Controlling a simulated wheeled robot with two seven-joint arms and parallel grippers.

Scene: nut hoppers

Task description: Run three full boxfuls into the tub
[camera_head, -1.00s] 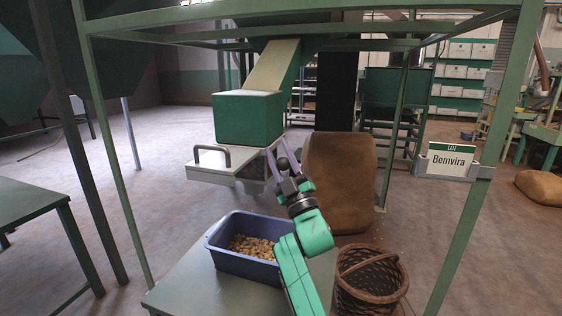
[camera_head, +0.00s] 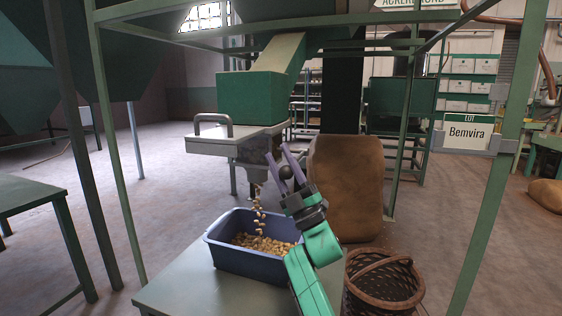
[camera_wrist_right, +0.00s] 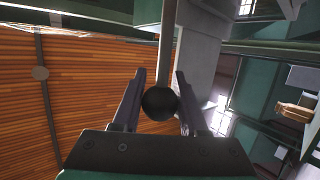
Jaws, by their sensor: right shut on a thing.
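The blue tub (camera_head: 245,262) stands on a green table and holds a layer of nuts (camera_head: 262,243). A thin stream of nuts (camera_head: 258,212) is falling into it from under the measuring box (camera_head: 253,152), whose grey body is partly hidden by my gripper. A pale slide plate with a grey handle (camera_head: 212,120) sticks out to the left below the green chute box (camera_head: 250,97). My right gripper (camera_head: 285,170) is shut on a black ball knob, seen between the fingers in the right wrist view (camera_wrist_right: 160,103), at the end of a grey lever (camera_wrist_right: 167,50). My left gripper is out of view.
A wicker basket (camera_head: 383,285) stands right of the table, with a full brown sack (camera_head: 345,190) behind it. Green frame posts (camera_head: 490,190) stand on both sides. A sign reading Bemvira (camera_head: 466,133) hangs at the right. Open floor lies to the left.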

